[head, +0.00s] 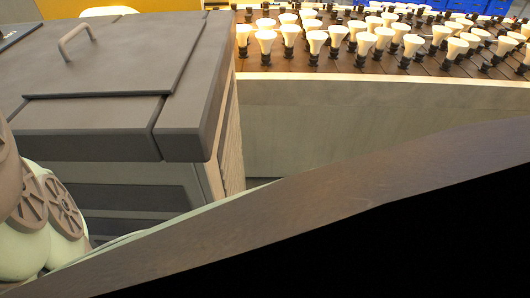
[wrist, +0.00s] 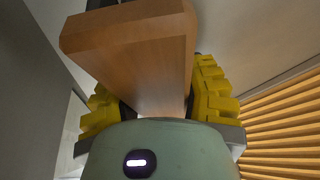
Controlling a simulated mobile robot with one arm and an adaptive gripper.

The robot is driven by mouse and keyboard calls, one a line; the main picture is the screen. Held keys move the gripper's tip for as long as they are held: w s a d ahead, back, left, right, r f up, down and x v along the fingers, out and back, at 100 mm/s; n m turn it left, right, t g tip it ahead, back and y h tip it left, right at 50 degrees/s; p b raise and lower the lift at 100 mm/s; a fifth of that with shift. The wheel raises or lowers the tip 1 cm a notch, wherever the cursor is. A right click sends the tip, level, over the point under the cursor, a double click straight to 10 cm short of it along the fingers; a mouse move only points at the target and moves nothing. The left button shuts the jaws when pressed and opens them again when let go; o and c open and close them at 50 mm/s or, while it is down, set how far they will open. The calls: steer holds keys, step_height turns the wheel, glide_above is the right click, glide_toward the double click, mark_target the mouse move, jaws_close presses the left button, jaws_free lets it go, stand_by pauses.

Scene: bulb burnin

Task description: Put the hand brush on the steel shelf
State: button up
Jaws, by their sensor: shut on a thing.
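My gripper (wrist: 155,85) shows in the wrist view with ribbed yellow fingers on both sides of a brown wooden block, which I take to be the hand brush (wrist: 135,45). The gripper is shut on it. I cannot pick out the steel shelf in either view.
In the head view, a dark box-like unit (head: 95,105) with a handle stands at left. Behind it, a long bench (head: 370,120) carries many bulbs (head: 316,42). Blue crates (head: 465,5) are at the back. A dark slanted surface (head: 300,215) blocks the foreground. Orange slats (wrist: 285,125) show at wrist-view right.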

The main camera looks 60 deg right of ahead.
steer(key=shift+f, duration=0.35)
steer(key=o, duration=1.2)
steer(key=shift+r, duration=0.1)
steer(key=shift+r+p, duration=0.4)
steer(key=shift+r, duration=0.9)
steer(key=shift+s+d+r, duration=0.35)
steer(key=shift+r, duration=0.2)
steer(key=shift+p+v, duration=0.3)
steer(key=shift+v, duration=4.35)
steer(key=shift+d, duration=0.1)
